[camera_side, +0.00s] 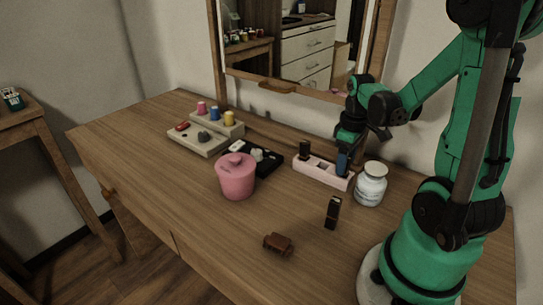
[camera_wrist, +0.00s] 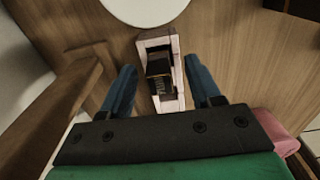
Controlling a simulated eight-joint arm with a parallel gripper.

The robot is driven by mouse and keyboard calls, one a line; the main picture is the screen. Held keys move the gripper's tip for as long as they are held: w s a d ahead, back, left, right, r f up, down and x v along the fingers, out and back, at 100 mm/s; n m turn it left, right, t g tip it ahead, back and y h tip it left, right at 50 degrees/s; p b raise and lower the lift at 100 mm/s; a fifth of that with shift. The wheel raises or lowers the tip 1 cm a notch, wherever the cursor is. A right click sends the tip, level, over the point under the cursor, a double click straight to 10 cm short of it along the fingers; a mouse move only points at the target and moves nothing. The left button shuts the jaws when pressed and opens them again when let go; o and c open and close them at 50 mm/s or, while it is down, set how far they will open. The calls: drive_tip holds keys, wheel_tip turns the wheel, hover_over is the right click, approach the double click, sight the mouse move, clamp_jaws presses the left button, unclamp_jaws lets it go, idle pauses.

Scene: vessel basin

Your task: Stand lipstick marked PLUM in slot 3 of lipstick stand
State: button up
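The lipstick stand (camera_side: 312,170) is a pale pink slotted block on the table; its end also shows in the wrist view (camera_wrist: 172,104). One dark lipstick (camera_side: 305,149) stands upright in its left end in the side view. In the wrist view a dark lipstick (camera_wrist: 159,68) stands in the stand between my fingers; I cannot tell whether it is the same one. Another dark lipstick (camera_side: 333,212) stands upright on the table in front of the stand. My gripper (camera_side: 343,163) is over the stand's right end, its blue fingers (camera_wrist: 160,72) apart. PLUM and slot numbers are not readable.
A white jar (camera_side: 371,184) stands close right of the stand. A pink lidded pot (camera_side: 236,178), a black tray (camera_side: 268,162) and a pale rack with colored spools (camera_side: 226,127) are left. A brown clip-like object (camera_side: 278,244) lies in front. The front table is mostly clear.

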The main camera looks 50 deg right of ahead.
wheel_tip(320, 180, up, 12)
drive_tip(key=w+a+f+t, duration=0.1)
drive_tip(key=w+a+t, duration=0.2)
drive_tip(key=a, duration=0.6)
drive_tip(key=w+a+f+t, duration=0.2)
drive_tip(key=w+a+t, duration=0.1)
drive_tip(key=a, duration=0.6)
drive_tip(key=shift+w+a+t, duration=0.3)
drive_tip(key=shift+t, duration=0.3)
